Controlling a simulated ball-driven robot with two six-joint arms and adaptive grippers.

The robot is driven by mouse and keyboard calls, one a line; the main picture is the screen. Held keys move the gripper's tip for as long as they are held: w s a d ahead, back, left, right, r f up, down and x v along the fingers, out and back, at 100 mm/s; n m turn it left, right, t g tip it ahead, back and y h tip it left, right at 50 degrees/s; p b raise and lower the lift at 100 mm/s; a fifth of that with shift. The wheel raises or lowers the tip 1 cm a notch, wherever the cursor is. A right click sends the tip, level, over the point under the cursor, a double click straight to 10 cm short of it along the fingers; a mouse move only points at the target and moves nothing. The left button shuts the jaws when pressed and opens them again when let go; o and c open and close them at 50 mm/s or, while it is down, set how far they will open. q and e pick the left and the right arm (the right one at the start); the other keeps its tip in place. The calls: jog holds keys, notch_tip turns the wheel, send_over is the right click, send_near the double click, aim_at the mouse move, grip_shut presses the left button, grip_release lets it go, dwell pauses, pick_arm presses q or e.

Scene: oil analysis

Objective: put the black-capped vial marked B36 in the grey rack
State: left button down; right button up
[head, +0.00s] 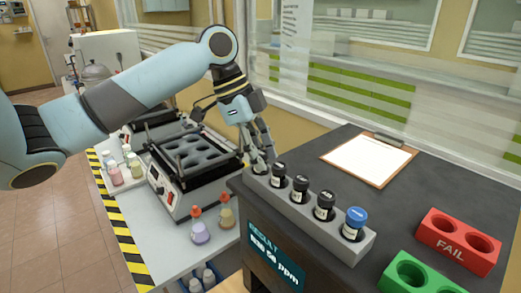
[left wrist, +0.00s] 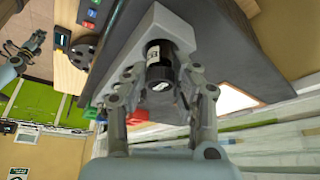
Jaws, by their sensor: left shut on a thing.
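The grey rack (head: 313,222) stands along the near edge of the dark bench top. My left gripper (head: 259,163) is at the rack's far left end, pointing down. In the left wrist view the left gripper (left wrist: 162,84) is shut on a black-capped vial (left wrist: 160,65), which is at the end of the rack (left wrist: 150,25). The vial's white label is only partly readable, and I cannot tell how deep it sits. Several other vials stand in the rack, black-capped ones (head: 300,184) and a blue-capped one (head: 355,224). My right gripper (left wrist: 32,45) shows small in the wrist view.
A red FAIL rack (head: 447,236) and a green rack (head: 408,272) stand at the right. A clipboard (head: 369,158) lies behind the grey rack. A dark result screen (head: 274,258) is on the bench front. A heater block (head: 185,180) and flasks stand at the left.

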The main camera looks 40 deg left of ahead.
pick_arm(q)
jog(key=shift+f, duration=0.1)
jog(key=c, duration=1.4)
grip_release()
jog(key=o, duration=0.4)
jog(key=shift+c, duration=0.2)
pick_arm(e)
jog(key=shift+s+d+f, duration=0.1)
jog(key=shift+s+d, duration=0.1)
jog(key=shift+s, duration=0.4)
